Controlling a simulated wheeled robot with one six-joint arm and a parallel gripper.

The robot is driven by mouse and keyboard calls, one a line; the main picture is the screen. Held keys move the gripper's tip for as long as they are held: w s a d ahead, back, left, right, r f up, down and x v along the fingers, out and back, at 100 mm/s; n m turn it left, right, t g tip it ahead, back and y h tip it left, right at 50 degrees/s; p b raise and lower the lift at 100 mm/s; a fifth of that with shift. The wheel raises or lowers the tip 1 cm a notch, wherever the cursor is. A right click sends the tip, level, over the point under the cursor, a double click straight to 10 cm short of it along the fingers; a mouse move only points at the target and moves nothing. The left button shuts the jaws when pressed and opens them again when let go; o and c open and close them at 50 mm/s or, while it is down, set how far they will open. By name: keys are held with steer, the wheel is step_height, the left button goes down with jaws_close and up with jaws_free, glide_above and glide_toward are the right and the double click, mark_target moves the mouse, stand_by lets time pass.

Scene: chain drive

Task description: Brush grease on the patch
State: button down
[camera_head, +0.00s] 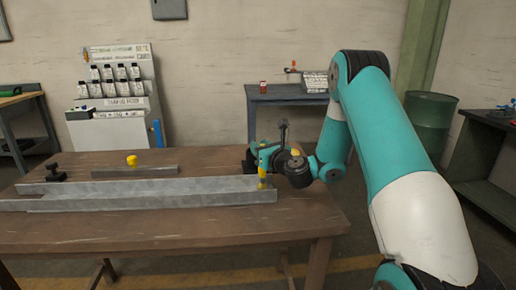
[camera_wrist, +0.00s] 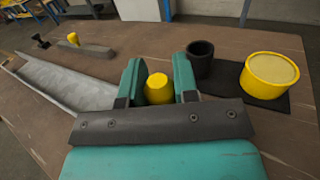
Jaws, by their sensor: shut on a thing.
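My gripper (camera_wrist: 158,85) is shut on a yellow round-topped handle (camera_wrist: 158,92), seen end-on between the teal jaws in the wrist view. In the head view my gripper (camera_head: 262,165) is at the right end of the long grey metal channel (camera_head: 150,188), and a yellow piece with a dark band (camera_head: 262,180) shows below it. The channel also shows left of the jaws in the wrist view (camera_wrist: 65,85). The handle's lower end and any bristles are hidden in the wrist view. I cannot make out a patch. A yellow tub (camera_wrist: 270,77) with a pale top stands right of my gripper.
A black open cup (camera_wrist: 200,62) stands beside the tub, by a dark mat (camera_wrist: 262,102). A short grey bar (camera_head: 120,172) with a yellow knob (camera_head: 132,160) and a black clamp-like piece (camera_head: 55,173) lie behind the channel. The table's (camera_head: 180,228) front is clear.

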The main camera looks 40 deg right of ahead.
steer(key=r+p, duration=0.2)
steer(key=r, duration=0.1)
steer(key=r+p, duration=0.1)
steer(key=shift+w+a+r, duration=0.1)
steer(key=shift+a+r, duration=0.2)
step_height(320, 180, up, 3)
steer(key=p, duration=0.3)
steer(key=shift+r, duration=0.15)
stand_by(0.5)
